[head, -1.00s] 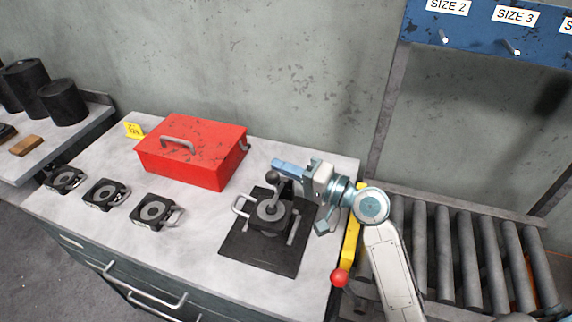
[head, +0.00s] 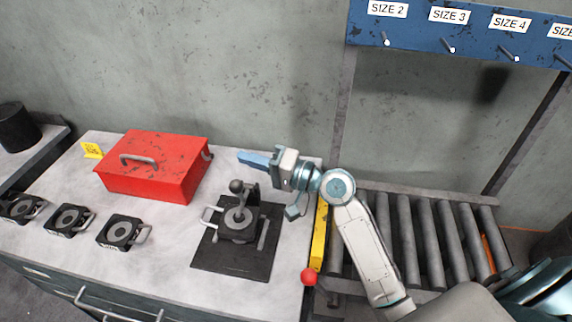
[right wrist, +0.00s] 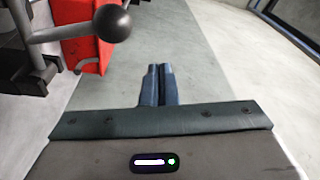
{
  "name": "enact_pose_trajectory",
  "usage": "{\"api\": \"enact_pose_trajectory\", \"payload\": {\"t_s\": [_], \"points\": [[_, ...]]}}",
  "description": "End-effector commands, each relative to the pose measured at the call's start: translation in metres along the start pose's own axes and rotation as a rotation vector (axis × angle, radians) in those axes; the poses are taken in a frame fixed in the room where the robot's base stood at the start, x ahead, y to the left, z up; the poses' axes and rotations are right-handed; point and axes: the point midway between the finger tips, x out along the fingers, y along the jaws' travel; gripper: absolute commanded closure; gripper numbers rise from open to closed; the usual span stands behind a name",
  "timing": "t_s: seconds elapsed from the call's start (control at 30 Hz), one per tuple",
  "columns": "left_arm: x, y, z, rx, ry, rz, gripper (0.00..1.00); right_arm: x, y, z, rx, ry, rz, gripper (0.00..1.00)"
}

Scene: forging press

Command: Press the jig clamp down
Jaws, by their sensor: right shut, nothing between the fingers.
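The jig clamp is a dark lever with a round black ball knob (head: 237,186). It stands on the jig's black base plate (head: 221,262), over a block with a round grey centre (head: 239,221) and a side handle. My right gripper (head: 241,156) is shut and empty, its blue fingers pointing left, just behind the knob in the picture and apart from it. In the right wrist view the closed fingertips (right wrist: 160,70) are clear of the knob (right wrist: 112,24), which is to their upper left with its rod running left. My left gripper is not in view.
A red toolbox (head: 155,180) stands left of the jig on the grey bench. Several similar handled blocks (head: 119,231) line the bench front. A yellow bar with a red ball (head: 309,277) is at the bench's right edge, beside a roller conveyor (head: 430,240).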

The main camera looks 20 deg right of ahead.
Motion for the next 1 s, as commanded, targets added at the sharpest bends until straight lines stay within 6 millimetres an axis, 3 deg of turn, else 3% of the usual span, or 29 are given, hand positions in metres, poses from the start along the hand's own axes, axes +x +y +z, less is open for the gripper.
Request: {"api": "enact_pose_trajectory", "payload": {"t_s": [0.2, 0.5, 0.7, 1.0], "points": [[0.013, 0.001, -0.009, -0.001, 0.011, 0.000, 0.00, -0.035, 0.008, 0.000, -0.004, -0.001, 0.004, 1.00], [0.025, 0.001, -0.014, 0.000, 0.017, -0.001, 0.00, -0.070, 0.010, -0.002, -0.005, 0.000, 0.002, 1.00], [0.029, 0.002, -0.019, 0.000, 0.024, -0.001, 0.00, -0.083, 0.010, -0.002, -0.005, 0.000, 0.000, 1.00], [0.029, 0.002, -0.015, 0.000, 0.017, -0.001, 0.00, -0.087, 0.009, -0.003, -0.002, 0.001, -0.002, 1.00]]}}
